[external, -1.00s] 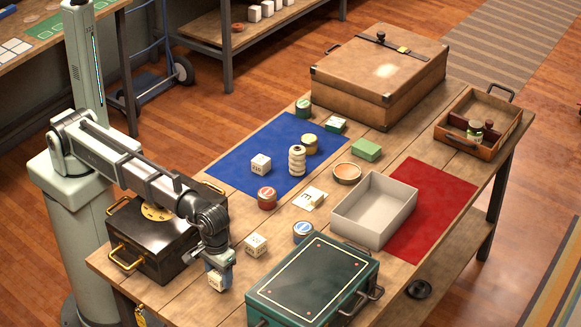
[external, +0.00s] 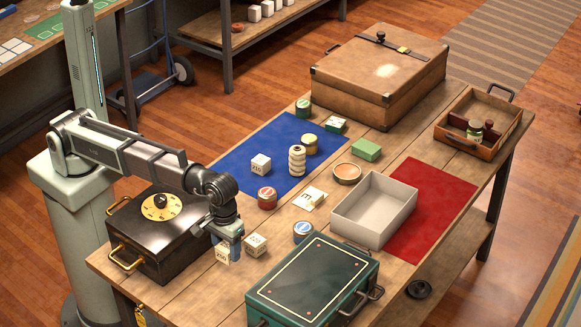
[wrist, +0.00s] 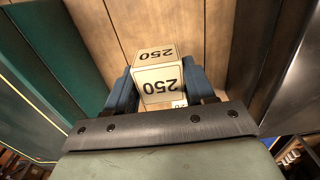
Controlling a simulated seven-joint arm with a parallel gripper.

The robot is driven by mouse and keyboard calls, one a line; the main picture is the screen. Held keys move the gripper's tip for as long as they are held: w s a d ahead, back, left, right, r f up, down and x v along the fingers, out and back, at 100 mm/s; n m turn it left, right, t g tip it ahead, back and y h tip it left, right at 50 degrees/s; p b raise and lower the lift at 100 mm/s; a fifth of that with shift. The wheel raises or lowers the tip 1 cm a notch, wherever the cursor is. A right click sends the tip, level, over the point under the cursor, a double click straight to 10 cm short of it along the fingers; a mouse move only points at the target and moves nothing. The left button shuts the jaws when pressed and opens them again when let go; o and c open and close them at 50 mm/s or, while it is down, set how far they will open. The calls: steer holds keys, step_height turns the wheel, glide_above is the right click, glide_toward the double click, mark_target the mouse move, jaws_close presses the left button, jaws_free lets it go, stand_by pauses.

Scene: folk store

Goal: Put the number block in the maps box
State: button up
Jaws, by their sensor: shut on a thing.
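The number block (wrist: 158,80) is cream-coloured and shows "250" on two faces in the wrist view. My gripper (wrist: 157,88) is shut on it, one blue finger on each side. In the external view my gripper (external: 229,240) points down with the block (external: 222,255) at its tip, between the black case and the green case. I see no readable maps label on any box. An open, empty grey box (external: 374,218) stands right of the middle of the table, partly over the red mat (external: 440,205).
Another numbered block (external: 255,244) stands close to the right of my gripper. A green case (external: 312,280) is at the front, a black case (external: 160,235) at the left. Tins and a white block (external: 261,164) stand around the blue mat (external: 235,165). A brown suitcase (external: 375,75) is at the back.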

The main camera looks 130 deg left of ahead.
steer(key=w+a+n, duration=0.2)
steer(key=a, duration=1.2)
steer(key=m, duration=0.2)
glide_above(374, 218)
steer(key=shift+f, duration=4.65)
steer(key=shift+f, duration=0.1)
steer(key=o, duration=1)
